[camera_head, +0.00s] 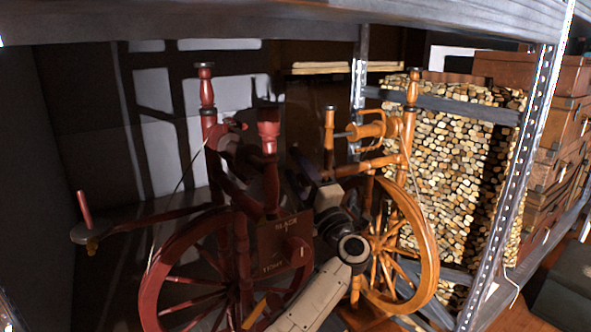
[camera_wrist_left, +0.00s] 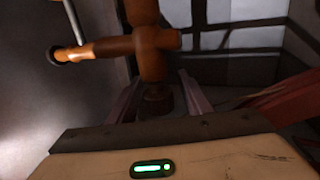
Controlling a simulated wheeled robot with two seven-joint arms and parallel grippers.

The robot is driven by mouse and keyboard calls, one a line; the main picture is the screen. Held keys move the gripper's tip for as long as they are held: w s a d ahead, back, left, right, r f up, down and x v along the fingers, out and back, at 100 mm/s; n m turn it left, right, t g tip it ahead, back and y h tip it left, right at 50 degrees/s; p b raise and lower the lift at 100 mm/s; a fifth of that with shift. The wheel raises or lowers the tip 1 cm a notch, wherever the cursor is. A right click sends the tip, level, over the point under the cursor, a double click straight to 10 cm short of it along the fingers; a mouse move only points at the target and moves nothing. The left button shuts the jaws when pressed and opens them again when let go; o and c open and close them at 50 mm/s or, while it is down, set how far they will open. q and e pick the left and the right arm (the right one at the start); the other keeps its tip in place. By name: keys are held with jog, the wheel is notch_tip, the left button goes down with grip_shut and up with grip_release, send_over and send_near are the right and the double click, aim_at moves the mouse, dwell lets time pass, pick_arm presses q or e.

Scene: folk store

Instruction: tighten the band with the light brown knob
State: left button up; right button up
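A dark red spinning wheel (camera_head: 190,240) stands on the left and an orange-brown one (camera_head: 425,255) on the right. A sign (camera_head: 285,245) on the red wheel reads SLACK and TIGHT. My left gripper (camera_head: 308,168) is between the wheels. In the left wrist view its fingers (camera_wrist_left: 158,92) are apart, either side of a brown turned wooden post (camera_wrist_left: 150,58); contact is unclear. My right gripper is not in view.
Shelf metal runs overhead (camera_head: 300,18), with a perforated upright (camera_head: 515,160) at the right. Stacked firewood (camera_head: 460,150) stands behind the orange wheel, and brown cases (camera_head: 560,130) are at the far right. The wheel posts leave little room around my arm.

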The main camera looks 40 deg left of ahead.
aim_at(306, 186)
pick_arm(q)
jog(key=v, duration=1)
jog(key=shift+d, duration=0.15)
